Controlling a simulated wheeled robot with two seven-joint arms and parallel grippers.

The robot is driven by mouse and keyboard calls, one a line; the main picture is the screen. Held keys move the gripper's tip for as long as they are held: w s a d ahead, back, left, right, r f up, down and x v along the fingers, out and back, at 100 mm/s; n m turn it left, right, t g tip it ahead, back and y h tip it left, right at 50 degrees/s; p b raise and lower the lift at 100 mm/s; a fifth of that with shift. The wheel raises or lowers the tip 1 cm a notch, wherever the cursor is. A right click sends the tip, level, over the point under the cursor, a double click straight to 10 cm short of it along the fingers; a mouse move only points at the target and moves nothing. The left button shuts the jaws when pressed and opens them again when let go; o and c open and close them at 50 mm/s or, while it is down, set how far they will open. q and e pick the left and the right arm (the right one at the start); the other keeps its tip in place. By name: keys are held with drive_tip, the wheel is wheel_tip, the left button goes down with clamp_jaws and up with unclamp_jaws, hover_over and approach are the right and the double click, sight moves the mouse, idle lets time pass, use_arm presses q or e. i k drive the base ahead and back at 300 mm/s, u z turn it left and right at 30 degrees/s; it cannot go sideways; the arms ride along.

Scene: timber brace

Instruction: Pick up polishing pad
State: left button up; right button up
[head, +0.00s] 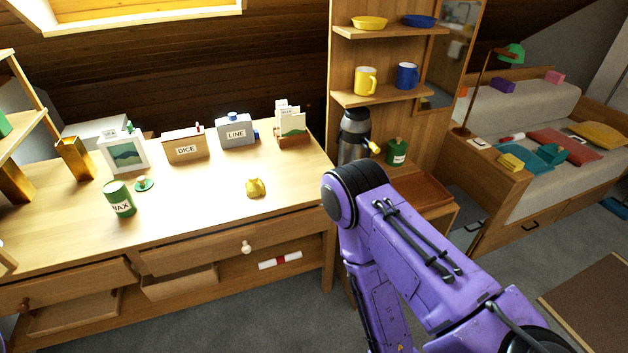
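A small green disc with a pale knob (143,184) lies on the wooden desk (205,215), right of the green WAX tin (120,199); it looks like the polishing pad. A yellow crumpled lump (256,188), perhaps a cloth, lies further right near the desk's front; I cannot tell exactly what it is. My purple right arm comes in from the lower right and bends near the desk's right end, but its gripper is not visible. My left gripper is not in view. Nothing covers the disc.
A picture frame (124,152), DICE box (186,147), LINE box (236,131) and card holder (291,127) stand along the desk's back. Drawers (180,280) below are partly open. A flask (354,137) stands by the shelf unit. The desk's middle is clear.

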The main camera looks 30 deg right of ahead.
sight(254, 186)
drive_tip(key=z, duration=0.85)
drive_tip(key=i, duration=0.35)
